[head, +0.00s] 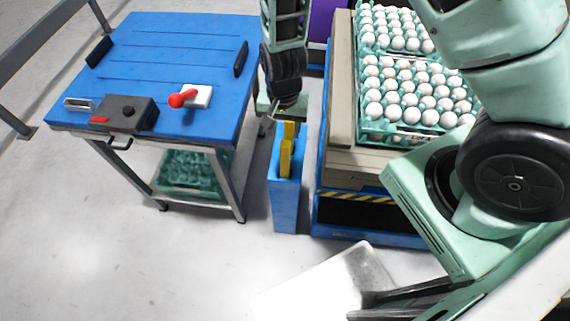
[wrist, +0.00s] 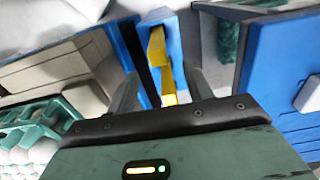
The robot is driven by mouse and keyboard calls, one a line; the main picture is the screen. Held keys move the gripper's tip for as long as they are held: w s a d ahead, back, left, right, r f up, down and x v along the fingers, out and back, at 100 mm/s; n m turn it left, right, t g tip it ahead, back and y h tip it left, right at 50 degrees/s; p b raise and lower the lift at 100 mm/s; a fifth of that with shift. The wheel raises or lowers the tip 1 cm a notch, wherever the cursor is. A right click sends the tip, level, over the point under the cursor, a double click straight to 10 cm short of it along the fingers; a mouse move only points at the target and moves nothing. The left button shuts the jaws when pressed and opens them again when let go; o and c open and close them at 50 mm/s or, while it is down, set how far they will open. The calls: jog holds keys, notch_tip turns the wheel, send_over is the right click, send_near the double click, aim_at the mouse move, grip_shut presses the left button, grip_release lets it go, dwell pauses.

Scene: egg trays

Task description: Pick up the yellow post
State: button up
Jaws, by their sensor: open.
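The yellow post (head: 286,155) stands upright at the top of a narrow blue stand (head: 286,205) in the head view. It shows as a stepped yellow shape with a higher part behind. In the wrist view the yellow post (wrist: 157,48) runs between the two fingers, with its near end beside the gripper body. My gripper (wrist: 160,76) is open, one finger on each side of the post in that picture. I cannot tell whether either finger touches it. In the head view my wrist is just above and behind the post, and the fingertips are mostly hidden.
Right of the stand is a beige-and-blue conveyor (head: 342,110) bearing egg trays (head: 392,133). Clear floor (head: 150,260) lies in front.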

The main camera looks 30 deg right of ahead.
aim_at(284, 143)
notch_tip(284, 143, down, 6)
jog(key=shift+r, duration=0.1)
jog(key=shift+s+d+f+p, duration=0.15)
jog(key=shift+f+p, duration=0.6)
jog(key=shift+f, duration=1.9)
jog(key=shift+c, duration=0.3)
grip_shut()
